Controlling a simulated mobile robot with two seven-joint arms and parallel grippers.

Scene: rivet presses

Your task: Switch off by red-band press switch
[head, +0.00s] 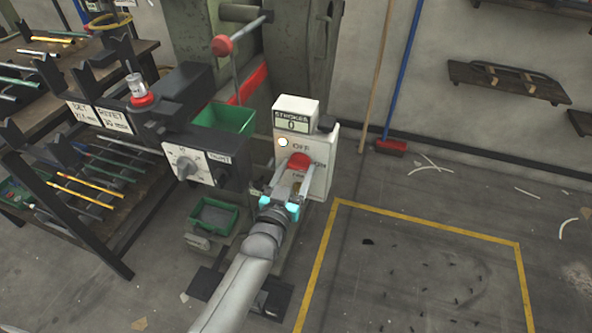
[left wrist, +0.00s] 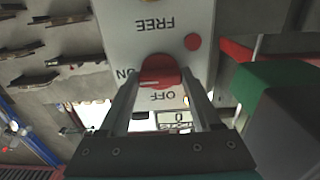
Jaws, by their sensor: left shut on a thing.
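The red switch knob (head: 299,160) sits on the white switch box (head: 319,183) of the press with the red band (head: 248,86). OFF is printed above the knob, ON to its right, FREE below. My left gripper (head: 289,172) is shut on the knob, one finger on each side. In the left wrist view, which shows the panel upside down, the knob (left wrist: 160,71) sits between the fingertips. A pale line on it lies towards the ON side. The stroke counter (head: 291,125) reads 0. My right gripper is not in view.
A grey dial box (head: 196,164) and green bins (head: 226,118) stand left of the switch box. A rack with rods (head: 100,180) is at the left. A broom (head: 391,146) leans on the wall. The yellow-marked floor (head: 420,270) at right is mostly clear.

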